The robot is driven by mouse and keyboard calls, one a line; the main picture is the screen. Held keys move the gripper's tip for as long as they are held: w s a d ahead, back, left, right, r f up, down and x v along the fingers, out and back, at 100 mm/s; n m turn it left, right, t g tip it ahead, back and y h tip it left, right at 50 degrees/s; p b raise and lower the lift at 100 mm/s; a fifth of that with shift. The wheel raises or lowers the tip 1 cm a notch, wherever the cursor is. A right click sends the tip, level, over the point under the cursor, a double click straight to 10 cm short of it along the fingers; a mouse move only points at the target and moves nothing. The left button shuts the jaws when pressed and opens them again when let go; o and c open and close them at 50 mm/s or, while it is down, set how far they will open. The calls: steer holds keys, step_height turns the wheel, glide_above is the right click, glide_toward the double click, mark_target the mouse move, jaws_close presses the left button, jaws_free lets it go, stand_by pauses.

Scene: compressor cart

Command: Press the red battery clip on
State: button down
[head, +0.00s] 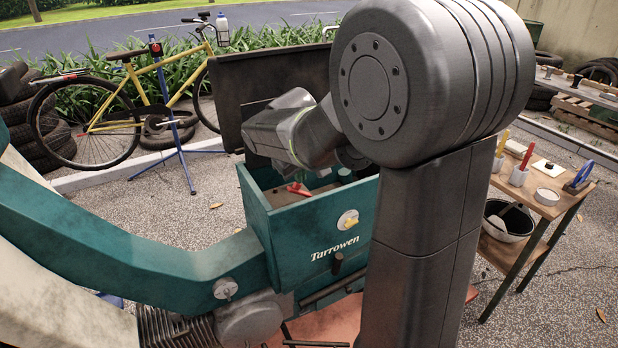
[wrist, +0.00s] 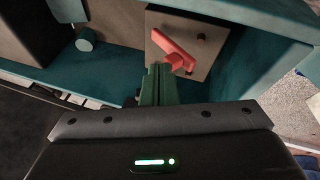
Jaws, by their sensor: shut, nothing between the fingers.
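The red battery clip (wrist: 174,50) lies at a slant on top of a brown battery (wrist: 208,68) in the wrist view. The clip also shows in the head view (head: 299,189), inside the open teal box. My gripper (wrist: 158,72) is shut and empty, its green fingers together just below the clip in the wrist view. I cannot tell whether the fingertips touch the clip. A small dark red-brown post (wrist: 200,38) stands on the battery to the right of the clip.
A wooden bench (head: 545,205) with tools stands to the right.

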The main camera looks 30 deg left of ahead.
mark_target(292, 187)
steer(key=shift+s+a+f+t+h+b, duration=0.35)
steer(key=shift+s+f+t+b, duration=0.25)
steer(key=shift+s+b, duration=0.15)
steer(key=shift+s+a+f+b, duration=0.3)
steer(key=shift+s+b, duration=0.1)
steer(key=shift+b, duration=0.2)
steer(key=shift+s+r, duration=0.1)
steer(key=shift+r, duration=0.1)
steer(key=shift+w+d+f, duration=0.35)
steer(key=shift+w+d, duration=0.05)
steer(key=shift+w, duration=0.3)
steer(key=shift+r, duration=0.15)
